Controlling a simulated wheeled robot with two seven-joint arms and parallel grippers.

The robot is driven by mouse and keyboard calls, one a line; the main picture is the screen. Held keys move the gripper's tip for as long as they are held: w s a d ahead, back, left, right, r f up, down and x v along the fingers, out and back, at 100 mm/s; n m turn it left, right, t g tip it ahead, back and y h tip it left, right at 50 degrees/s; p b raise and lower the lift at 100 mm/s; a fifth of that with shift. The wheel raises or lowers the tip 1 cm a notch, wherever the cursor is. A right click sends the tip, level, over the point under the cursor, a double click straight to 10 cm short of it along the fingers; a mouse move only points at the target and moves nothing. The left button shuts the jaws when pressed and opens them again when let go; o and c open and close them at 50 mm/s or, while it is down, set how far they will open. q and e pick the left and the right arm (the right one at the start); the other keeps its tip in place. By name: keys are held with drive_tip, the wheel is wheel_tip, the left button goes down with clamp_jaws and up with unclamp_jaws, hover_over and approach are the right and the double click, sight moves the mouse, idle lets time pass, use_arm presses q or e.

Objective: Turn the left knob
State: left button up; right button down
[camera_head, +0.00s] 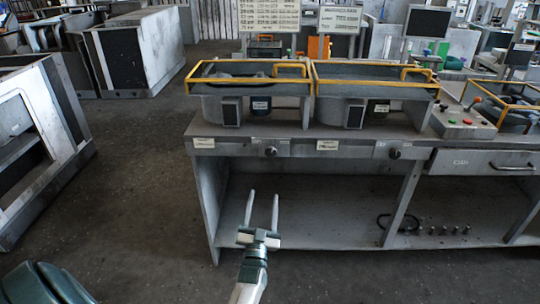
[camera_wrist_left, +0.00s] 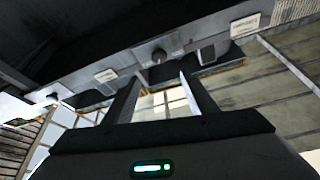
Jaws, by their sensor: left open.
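The left knob (camera_head: 270,151) is a small round knob on the front rail of the grey workbench, below the left yellow-framed tray. In the left wrist view the same knob (camera_wrist_left: 159,56) shows beyond the fingertips, roughly in line with the gap between them. A second, darker knob (camera_head: 394,153) sits farther right on the rail. My left gripper (camera_head: 263,195) is open and empty. In the head view it appears below the left knob, in front of the bench, its two fingers apart and clear of the knob. My right gripper is not in view.
Yellow-railed trays (camera_head: 250,70) stand on the workbench top. A label (camera_head: 327,145) sits between the knobs, and a drawer (camera_head: 485,163) is at right. The lower shelf (camera_head: 300,215) holds a dark ring at right. A grey cabinet (camera_head: 60,125) stands left; the floor between is clear.

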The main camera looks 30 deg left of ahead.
use_arm(q)
drive_tip(key=p, duration=0.1)
approach(270, 154)
drive_tip(key=x, duration=0.9)
drive_tip(key=shift+d+p, duration=0.1)
drive_tip(key=shift+p, duration=0.25)
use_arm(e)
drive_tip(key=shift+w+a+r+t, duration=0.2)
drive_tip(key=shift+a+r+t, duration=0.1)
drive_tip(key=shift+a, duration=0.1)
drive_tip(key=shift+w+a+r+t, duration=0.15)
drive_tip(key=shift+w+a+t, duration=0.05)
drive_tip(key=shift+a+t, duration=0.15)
use_arm(q)
drive_tip(key=shift+s, duration=0.1)
